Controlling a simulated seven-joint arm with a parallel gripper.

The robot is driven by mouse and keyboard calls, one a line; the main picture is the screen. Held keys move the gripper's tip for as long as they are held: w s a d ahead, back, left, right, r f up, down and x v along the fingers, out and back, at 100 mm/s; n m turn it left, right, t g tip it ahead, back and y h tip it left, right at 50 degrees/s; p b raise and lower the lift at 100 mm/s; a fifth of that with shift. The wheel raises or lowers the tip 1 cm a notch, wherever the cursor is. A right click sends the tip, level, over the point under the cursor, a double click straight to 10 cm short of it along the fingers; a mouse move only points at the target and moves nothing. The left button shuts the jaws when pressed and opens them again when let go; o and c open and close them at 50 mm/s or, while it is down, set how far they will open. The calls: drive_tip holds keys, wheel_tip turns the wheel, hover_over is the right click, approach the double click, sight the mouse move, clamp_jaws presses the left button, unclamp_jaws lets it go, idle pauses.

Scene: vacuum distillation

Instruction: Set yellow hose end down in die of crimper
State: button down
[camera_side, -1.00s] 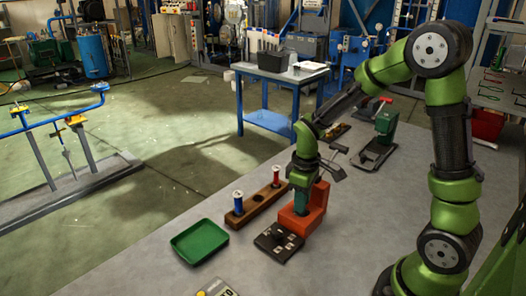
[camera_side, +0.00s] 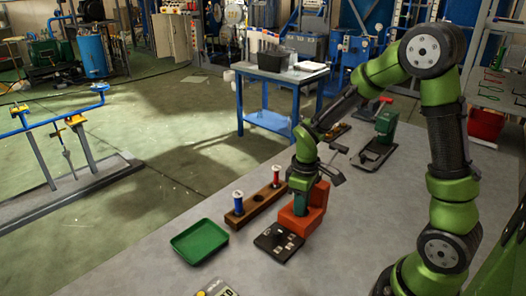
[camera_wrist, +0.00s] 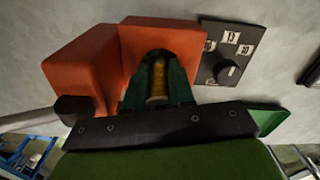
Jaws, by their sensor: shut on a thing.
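The crimper is an orange block (camera_side: 318,207) on the grey bench, and its orange body fills the upper left of the wrist view (camera_wrist: 85,65). My gripper (camera_side: 301,205) points down at the crimper; its green fingers hide part of the block in the side view. In the wrist view, my gripper (camera_wrist: 158,92) is shut on the yellow hose end (camera_wrist: 158,78), which stands between the fingers at a dark rounded opening in the block. The fingers hide the die, so I cannot tell if the hose end touches its bottom. The hose end is hidden in the side view.
A black dial panel (camera_side: 268,240) with white labels lies in front of the crimper. A wooden rack (camera_side: 260,205) with a blue spool-like piece (camera_side: 238,203) and a red one (camera_side: 276,176) stands left. A green tray (camera_side: 199,242) lies further left. A green-and-black tool (camera_side: 380,140) stands behind.

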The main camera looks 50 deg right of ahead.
idle(0.4)
drive_tip(key=shift+c, duration=1.9)
unclamp_jaws()
drive_tip(key=shift+d, duration=0.1)
drive_tip(key=shift+d, duration=0.1)
drive_tip(key=shift+c, duration=0.5)
drive_tip(key=shift+r, duration=0.1)
drive_tip(key=shift+w+r, duration=0.1)
drive_tip(key=shift+r, duration=1.45)
drive_tip(key=shift+o, duration=0.8)
drive_tip(key=shift+r, duration=1.9)
